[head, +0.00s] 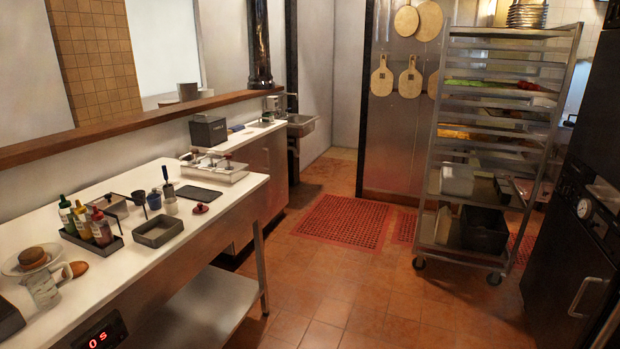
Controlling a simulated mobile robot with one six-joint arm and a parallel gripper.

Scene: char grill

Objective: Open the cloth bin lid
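A dark grey box (208,131) with a flat top and a small pale label on its front stands at the far part of the left counter. It may be the cloth bin, but the label is too small to read. Its top looks closed. My gripper is not in view, and no part of my arm can be made out.
The near counter (150,270) holds a tray of bottles (92,226), a glass jug (40,288), an empty grey tray (158,231) and a white-topped container set (213,168). A wheeled rack (437,165) stands right, by a dark oven (570,250). The tiled floor between is clear, with red mats (342,221).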

